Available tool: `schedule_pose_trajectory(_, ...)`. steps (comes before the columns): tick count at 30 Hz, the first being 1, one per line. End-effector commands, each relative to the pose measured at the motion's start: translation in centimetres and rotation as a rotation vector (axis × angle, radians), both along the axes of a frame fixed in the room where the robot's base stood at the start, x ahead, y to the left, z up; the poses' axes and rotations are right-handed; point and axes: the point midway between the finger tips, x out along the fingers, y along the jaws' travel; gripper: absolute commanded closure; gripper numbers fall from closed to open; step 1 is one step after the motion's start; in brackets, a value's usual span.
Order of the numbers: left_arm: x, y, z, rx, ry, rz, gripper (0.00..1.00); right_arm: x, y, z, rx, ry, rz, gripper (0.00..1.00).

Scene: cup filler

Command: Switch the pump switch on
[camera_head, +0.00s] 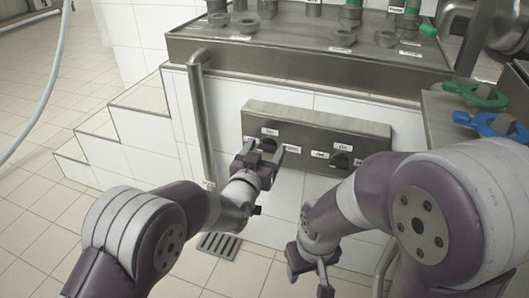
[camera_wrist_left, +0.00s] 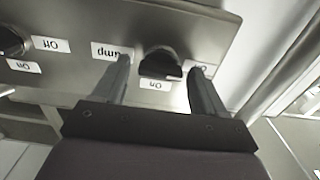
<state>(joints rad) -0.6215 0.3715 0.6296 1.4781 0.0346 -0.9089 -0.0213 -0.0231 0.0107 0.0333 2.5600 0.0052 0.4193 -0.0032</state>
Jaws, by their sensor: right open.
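The pump switch is a black rotary knob (camera_wrist_left: 160,64) on a grey metal panel (camera_head: 315,128). In the left wrist view, seen upside down, it sits between a "Pump" label (camera_wrist_left: 112,52) and a partly hidden label, with an "On" label (camera_wrist_left: 154,85) beside it. My left gripper (camera_head: 265,151) is open at the panel's left knob. In the left wrist view its two fingers (camera_wrist_left: 160,65) lie on either side of the knob, with gaps showing. Which way the knob points is hard to tell. My right gripper (camera_head: 309,275) is open and empty, low in front of the wall.
A second black knob (camera_head: 341,160) sits on the panel's right half. A vertical metal pipe (camera_head: 203,120) stands left of the panel. A steel counter (camera_head: 300,58) is above. Green (camera_head: 477,94) and blue (camera_head: 490,124) clamp-like tools lie at right. A floor drain (camera_head: 219,245) is below.

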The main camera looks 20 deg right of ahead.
Motion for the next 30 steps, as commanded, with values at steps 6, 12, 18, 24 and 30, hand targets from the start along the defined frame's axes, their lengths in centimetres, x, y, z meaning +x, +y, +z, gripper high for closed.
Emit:
schedule_pose_trajectory(6,0.0,0.0,0.0,0.000,0.000,0.000,0.80,0.0,0.0,0.0,0.000,0.000,0.000,0.46)
schedule_pose_trajectory(12,0.0,0.0,0.0,0.014,-0.010,0.000,0.80,0.0,0.0,0.1,0.000,0.000,0.000,0.46)
schedule_pose_trajectory(18,-0.1,0.0,0.1,0.081,-0.053,0.000,0.79,0.0,0.0,0.6,0.000,0.000,0.000,0.46)
schedule_pose_trajectory(24,-0.1,-0.1,0.1,0.211,-0.139,-0.001,0.79,0.0,0.0,1.5,0.000,0.000,0.000,0.46)
schedule_pose_trajectory(30,-0.2,-0.2,0.1,0.368,-0.246,-0.001,0.79,0.0,0.0,2.3,0.000,0.000,0.000,0.46)
